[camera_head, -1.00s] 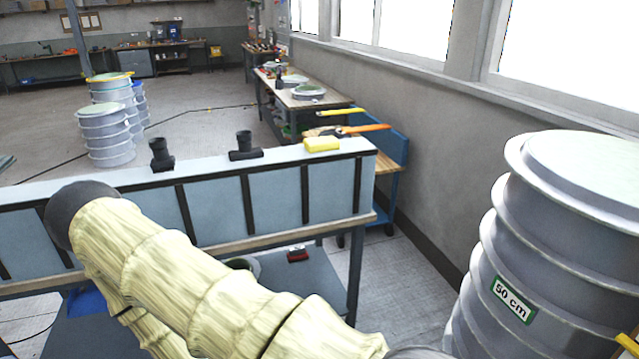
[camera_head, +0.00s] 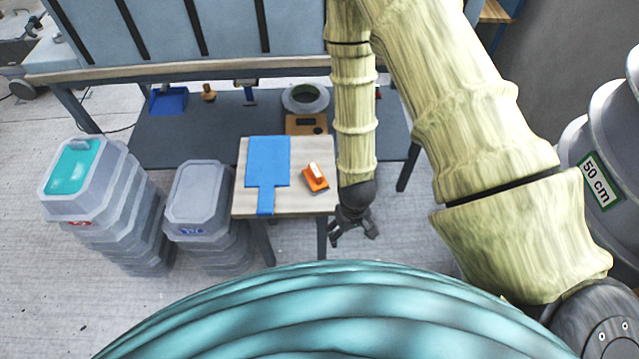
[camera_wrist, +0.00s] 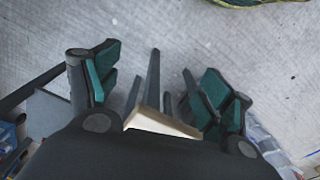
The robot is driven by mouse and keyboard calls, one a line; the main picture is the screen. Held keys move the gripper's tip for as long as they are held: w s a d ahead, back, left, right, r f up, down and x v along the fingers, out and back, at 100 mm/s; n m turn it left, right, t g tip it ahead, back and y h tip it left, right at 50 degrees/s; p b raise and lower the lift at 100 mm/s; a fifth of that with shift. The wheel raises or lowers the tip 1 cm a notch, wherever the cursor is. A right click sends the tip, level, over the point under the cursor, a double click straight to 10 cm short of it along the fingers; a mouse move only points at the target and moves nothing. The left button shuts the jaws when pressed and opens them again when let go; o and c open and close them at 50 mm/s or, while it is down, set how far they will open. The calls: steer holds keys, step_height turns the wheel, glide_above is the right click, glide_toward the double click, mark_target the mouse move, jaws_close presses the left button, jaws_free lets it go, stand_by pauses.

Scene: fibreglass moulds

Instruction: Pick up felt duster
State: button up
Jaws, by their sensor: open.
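A small orange block with a pale grip on top (camera_head: 316,178) lies at the right of a small wooden-topped table (camera_head: 300,215); it may be the felt duster, but I cannot tell for sure. A red item (camera_head: 378,93) on the dark lower shelf is mostly hidden behind my arm. My gripper (camera_head: 353,228) hangs pointing down just off the table's right front corner, apart from the orange block. In the wrist view, my gripper (camera_wrist: 158,82) is open and empty above the floor, with a pale wooden corner (camera_wrist: 160,122) showing near its palm.
A blue paddle-shaped sheet (camera_head: 268,165) lies on the table's left. Stacked grey tubs (camera_head: 75,205) and lidded bins (camera_head: 197,200) stand to the left. A tall ribbed mould (camera_head: 590,140) stands at right.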

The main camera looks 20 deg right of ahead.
steer(key=b, duration=0.7)
glide_toward(315, 170)
steer(key=shift+n, duration=0.3)
steer(key=s+f, duration=0.2)
steer(key=f, duration=0.1)
steer(key=s+f, duration=0.3)
steer(key=s+d+f, duration=0.1)
steer(key=s+f, duration=0.1)
steer(key=shift+s+d+f, duration=0.1)
steer(key=shift+s+f, duration=0.1)
steer(key=shift+f, duration=0.2)
steer(key=w+r+b, duration=0.1)
steer(key=w+r, duration=0.2)
steer(key=w+a+r+b, duration=0.1)
steer(key=w+r+b, duration=0.1)
steer(key=w+r, duration=0.1)
steer(key=shift+w+a+r, duration=0.2)
steer(key=shift+w+r, duration=0.05)
steer(key=shift+w, duration=0.45)
steer(key=shift+f+n, duration=0.1)
steer(key=shift+n, duration=0.2)
steer(key=shift+d+f, duration=0.1)
steer(key=shift+f, duration=5)
steer(key=shift+s, duration=0.1)
steer(key=c, duration=1.3)
steer(key=shift+r, duration=0.1)
